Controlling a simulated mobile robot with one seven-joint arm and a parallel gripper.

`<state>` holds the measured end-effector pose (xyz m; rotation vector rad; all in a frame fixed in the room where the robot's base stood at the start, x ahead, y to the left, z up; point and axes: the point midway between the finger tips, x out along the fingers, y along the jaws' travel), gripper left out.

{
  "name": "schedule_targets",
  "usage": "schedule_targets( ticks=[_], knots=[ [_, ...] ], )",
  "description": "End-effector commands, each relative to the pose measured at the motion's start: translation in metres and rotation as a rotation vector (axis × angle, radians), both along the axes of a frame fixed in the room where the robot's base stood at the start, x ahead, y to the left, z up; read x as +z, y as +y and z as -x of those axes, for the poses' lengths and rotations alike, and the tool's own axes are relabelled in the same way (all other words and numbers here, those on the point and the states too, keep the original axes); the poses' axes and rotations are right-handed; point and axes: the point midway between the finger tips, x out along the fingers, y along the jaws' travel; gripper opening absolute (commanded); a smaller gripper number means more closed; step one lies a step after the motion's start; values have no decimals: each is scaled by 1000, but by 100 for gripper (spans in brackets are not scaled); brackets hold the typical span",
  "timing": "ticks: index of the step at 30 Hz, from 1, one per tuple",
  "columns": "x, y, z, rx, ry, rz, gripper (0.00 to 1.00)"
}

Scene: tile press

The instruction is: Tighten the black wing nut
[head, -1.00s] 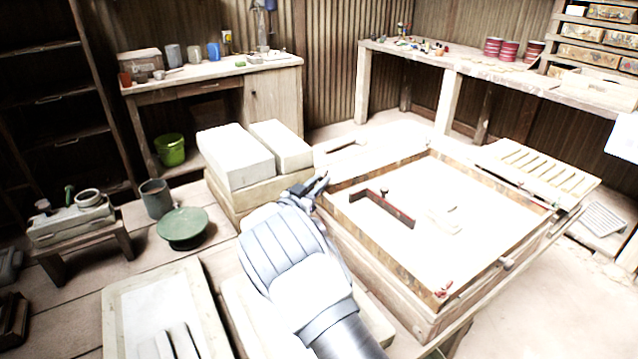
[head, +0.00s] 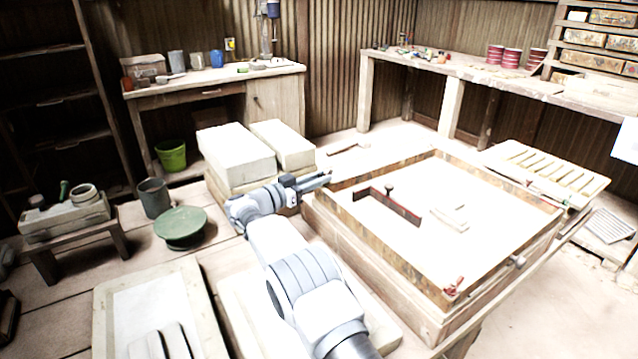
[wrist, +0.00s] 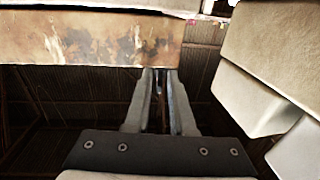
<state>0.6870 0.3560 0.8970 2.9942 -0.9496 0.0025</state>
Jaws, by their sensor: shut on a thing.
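My gripper (head: 318,180) is at the left corner of the wooden frame (head: 352,180) and points at its side. In the wrist view my gripper's fingers (wrist: 160,82) are close together, reaching under the lower edge of a worn, rust-stained rail (wrist: 90,40). They are shut on the black wing nut, which the fingers almost wholly hide; only a thin dark gap shows between them. A red wing nut (head: 455,287) sits at the near corner of the frame. A dark bar (head: 400,207) with a black knob (head: 389,188) lies inside the frame.
Pale blocks (head: 235,155) stand close left of my gripper, and one also shows at right in the wrist view (wrist: 265,75). A green round stand (head: 181,225) and a grey pot (head: 154,197) are further left. A slatted rack (head: 550,170) is beyond the frame.

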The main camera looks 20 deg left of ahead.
Motion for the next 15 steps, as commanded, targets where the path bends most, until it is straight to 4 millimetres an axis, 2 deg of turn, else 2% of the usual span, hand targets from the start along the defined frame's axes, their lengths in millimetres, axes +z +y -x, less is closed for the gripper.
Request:
schedule_targets(
  ticks=[9,10,14,15],
  knots=[
    [2,2,0,4,-1,-4,0],
    [2,2,0,4,-1,-4,26],
    [2,2,0,2,-1,-3,50],
    [1,1,0,1,-1,-3,52]
  ],
)
